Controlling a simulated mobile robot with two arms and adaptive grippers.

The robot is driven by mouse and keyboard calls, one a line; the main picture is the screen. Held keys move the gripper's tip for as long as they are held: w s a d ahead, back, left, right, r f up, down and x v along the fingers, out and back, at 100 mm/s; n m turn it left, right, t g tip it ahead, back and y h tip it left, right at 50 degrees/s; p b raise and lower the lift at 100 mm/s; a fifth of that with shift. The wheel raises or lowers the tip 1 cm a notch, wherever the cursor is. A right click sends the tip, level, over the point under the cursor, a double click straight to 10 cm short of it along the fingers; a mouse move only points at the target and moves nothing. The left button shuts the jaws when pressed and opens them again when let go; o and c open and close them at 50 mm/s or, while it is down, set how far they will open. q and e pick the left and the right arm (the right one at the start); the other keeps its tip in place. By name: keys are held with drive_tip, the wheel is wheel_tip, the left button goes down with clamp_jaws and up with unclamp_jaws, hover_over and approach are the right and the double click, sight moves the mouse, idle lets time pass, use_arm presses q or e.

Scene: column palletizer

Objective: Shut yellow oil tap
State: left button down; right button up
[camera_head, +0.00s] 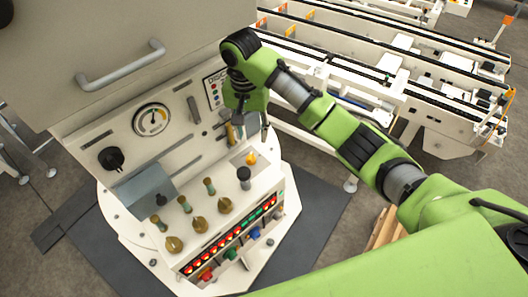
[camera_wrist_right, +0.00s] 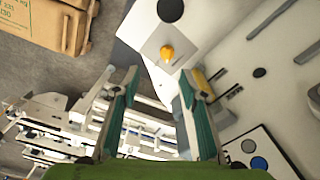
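A small orange-yellow knob (camera_head: 251,158) stands on a pale square plate on the control panel. It also shows in the right wrist view (camera_wrist_right: 167,52), beyond and between the fingertips. A yellowish handle (camera_head: 230,134) lies close beside my right gripper and shows partly behind a finger in the wrist view (camera_wrist_right: 201,82). I cannot tell which of these is the oil tap. My right gripper (camera_head: 249,127) is open above the panel, its fingers apart and nothing between them. Whether a finger touches the yellowish handle cannot be told. My left gripper is out of view.
A black-topped knob (camera_head: 244,177) stands in front of the orange-yellow knob. Several brass taps (camera_head: 225,205) and coloured buttons lie nearer. A gauge (camera_head: 152,119) is on the upright panel, below a cover with a grey handle (camera_head: 121,66). Conveyors (camera_head: 370,60) stand at the right.

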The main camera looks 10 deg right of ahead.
sight(252, 156)
drive_tip(key=shift+s+r, duration=0.1)
drive_tip(key=shift+s, duration=0.05)
drive_tip(key=f+n, duration=0.2)
drive_tip(key=f, duration=0.2)
drive_tip(key=w+f+n, duration=0.1)
drive_tip(key=f+n, duration=0.1)
drive_tip(key=f, duration=0.2)
drive_tip(key=f+n, duration=0.3)
drive_tip(key=f, duration=0.1)
drive_tip(key=shift+w+a, duration=0.2)
drive_tip(key=shift+w, duration=0.1)
drive_tip(key=shift+f, duration=0.45)
drive_tip(key=c, duration=1.1)
